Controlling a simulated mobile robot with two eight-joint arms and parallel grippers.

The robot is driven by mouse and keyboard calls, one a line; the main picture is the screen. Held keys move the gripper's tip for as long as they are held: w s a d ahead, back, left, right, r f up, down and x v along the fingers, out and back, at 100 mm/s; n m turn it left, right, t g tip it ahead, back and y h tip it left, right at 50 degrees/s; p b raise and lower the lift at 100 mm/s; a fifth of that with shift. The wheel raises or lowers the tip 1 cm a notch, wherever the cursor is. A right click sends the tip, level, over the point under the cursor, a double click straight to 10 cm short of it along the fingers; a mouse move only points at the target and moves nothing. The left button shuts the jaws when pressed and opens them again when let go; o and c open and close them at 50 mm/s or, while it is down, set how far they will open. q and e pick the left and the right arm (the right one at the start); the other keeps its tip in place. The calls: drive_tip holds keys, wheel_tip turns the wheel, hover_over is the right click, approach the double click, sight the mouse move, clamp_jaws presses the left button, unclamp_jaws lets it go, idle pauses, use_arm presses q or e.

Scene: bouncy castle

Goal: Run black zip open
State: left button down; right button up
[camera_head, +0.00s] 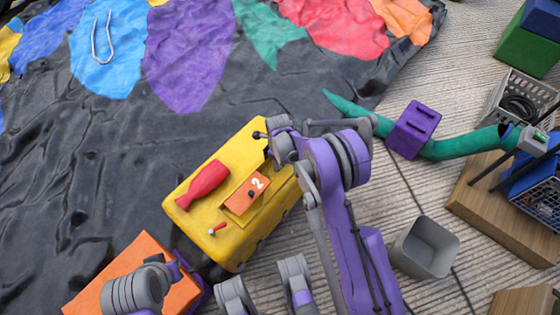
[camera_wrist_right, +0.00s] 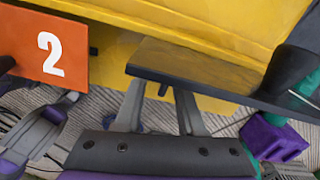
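In the right wrist view a flat black strip (camera_wrist_right: 205,75) runs along the yellow box (camera_wrist_right: 215,25), with a small dark tab (camera_wrist_right: 163,89) hanging from its near edge. I take this strip for the black zip, but I cannot make out its teeth. My right gripper (camera_wrist_right: 160,100) has its two grey fingers apart, one on each side of the tab, close under the strip. Contact cannot be told. In the head view my right arm covers the far right end of the yellow box (camera_head: 225,240) and hides most of the strip.
An orange block marked 2 (camera_head: 245,194), a red bottle-shaped piece (camera_head: 203,184) and a small red-tipped peg (camera_head: 217,229) are on the yellow box. A green tube (camera_head: 455,148) passes through a purple block (camera_head: 413,129) at right. A grey bin (camera_head: 425,248) stands nearby.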

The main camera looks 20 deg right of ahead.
drive_tip(key=shift+d, duration=0.1)
wheel_tip(320, 180, up, 11)
drive_tip(key=p, duration=0.2)
drive_tip(key=shift+p, duration=0.3)
drive_tip(key=shift+f, duration=0.1)
idle(0.4)
